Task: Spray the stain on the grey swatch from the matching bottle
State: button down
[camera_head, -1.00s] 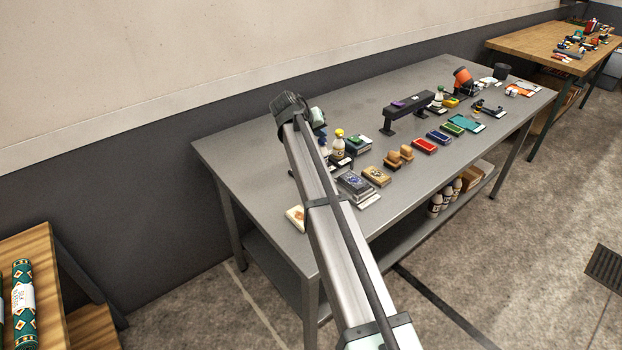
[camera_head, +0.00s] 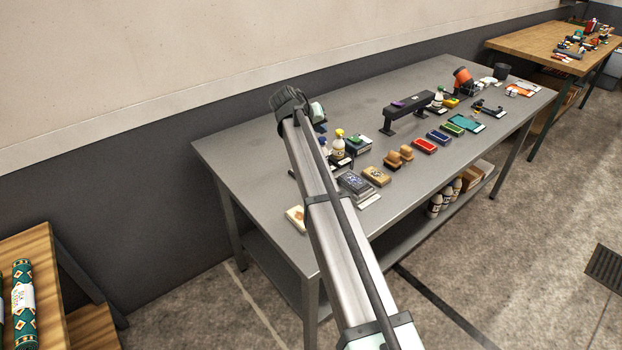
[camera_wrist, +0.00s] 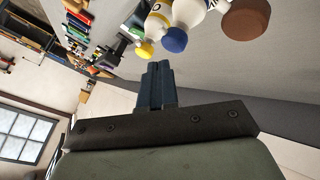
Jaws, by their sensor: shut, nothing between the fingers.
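My gripper (camera_wrist: 159,84) is shut and empty in the wrist view, its dark fingers together. Just beyond the fingertips in the picture are a white bottle with a yellow cap (camera_wrist: 145,48) and a white bottle with a blue cap (camera_wrist: 176,40). In the head view the yellow-capped bottle (camera_head: 338,149) stands upright on the table; the blue-capped one (camera_head: 323,142) is partly hidden beside my arm. My fingers cannot be made out there. Grey and patterned blocks (camera_head: 354,184) lie near the front edge, but I cannot tell which is the grey swatch or see its stain.
A pale block with an orange mark (camera_head: 296,216) lies at the grey table's (camera_head: 235,152) near corner. Brown stamp-like blocks (camera_head: 393,160), coloured pads (camera_head: 425,146) and a dark raised rack (camera_head: 408,110) stand to the right. A brown round thing (camera_wrist: 246,18) is beside the bottles. The table's back left is clear.

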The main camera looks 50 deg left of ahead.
aim_at(321, 140)
jog(key=shift+r, duration=0.1)
notch_tip(321, 140, up, 6)
jog(key=shift+f, duration=0.1)
dwell(0.7)
jog(key=shift+d, duration=0.1)
dwell(0.5)
